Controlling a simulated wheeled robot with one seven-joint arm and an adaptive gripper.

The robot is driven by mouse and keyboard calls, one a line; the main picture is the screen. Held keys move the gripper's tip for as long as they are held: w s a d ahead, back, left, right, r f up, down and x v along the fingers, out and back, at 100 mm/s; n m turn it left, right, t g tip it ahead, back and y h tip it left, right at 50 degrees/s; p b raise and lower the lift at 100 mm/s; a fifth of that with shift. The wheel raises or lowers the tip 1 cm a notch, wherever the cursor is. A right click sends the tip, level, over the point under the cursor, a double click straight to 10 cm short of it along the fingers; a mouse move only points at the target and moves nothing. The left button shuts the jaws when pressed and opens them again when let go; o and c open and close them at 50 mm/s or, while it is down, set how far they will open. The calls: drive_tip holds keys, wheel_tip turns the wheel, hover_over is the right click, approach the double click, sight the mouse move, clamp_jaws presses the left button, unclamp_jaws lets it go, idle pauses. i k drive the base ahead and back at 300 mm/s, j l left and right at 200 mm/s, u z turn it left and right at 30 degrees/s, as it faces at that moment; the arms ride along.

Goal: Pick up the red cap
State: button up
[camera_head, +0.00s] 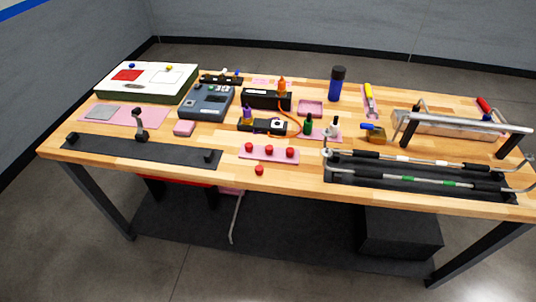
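A small red cap (259,170) lies on the bare wooden table near its front edge, in the head view. Just behind it is a pink strip (259,157) with three similar red caps in a row: a left one (249,147), a middle one (269,149) and a right one (290,152). The caps are small in the picture, so their fine shape is hard to tell. My gripper is not in view, and nothing covers the caps.
A rack with rods (430,168) takes up the right. Small bottles (308,125) and a black device (262,127) stand behind the caps. The wood around the front cap is clear.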

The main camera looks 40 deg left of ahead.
sight(290, 151)
drive_tip(key=u, duration=1.55)
